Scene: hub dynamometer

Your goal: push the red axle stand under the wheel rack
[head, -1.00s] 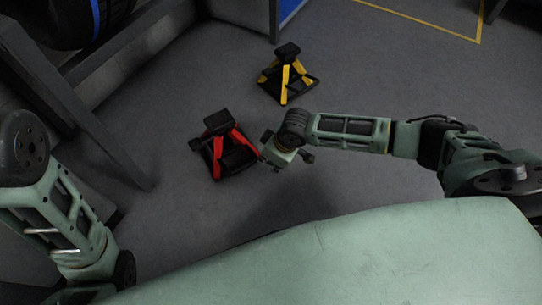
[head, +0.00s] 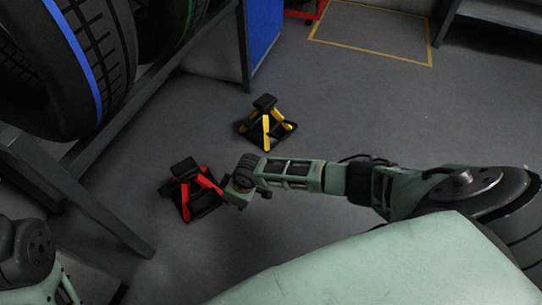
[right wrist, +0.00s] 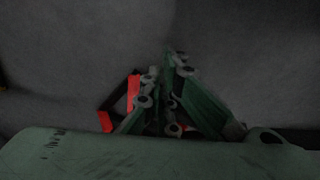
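The red axle stand (head: 207,182), with a black top and base, stands upright on the floor in the head view, just right of the wheel rack's slanted leg (head: 95,205). It is outside the rack. My right gripper (head: 232,195) is low at the stand's right side, very close; contact cannot be made out. In the right wrist view its fingers (right wrist: 166,72) look closed together with nothing between them, and part of the red stand (right wrist: 133,92) shows beside the left finger. My left gripper is out of view; only part of that arm shows.
A yellow axle stand (head: 267,130) stands behind and right of the red one. Large tyres (head: 75,60) sit on the rack. A blue panel (head: 262,40) is behind. Floor between the red stand and the rack leg is clear.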

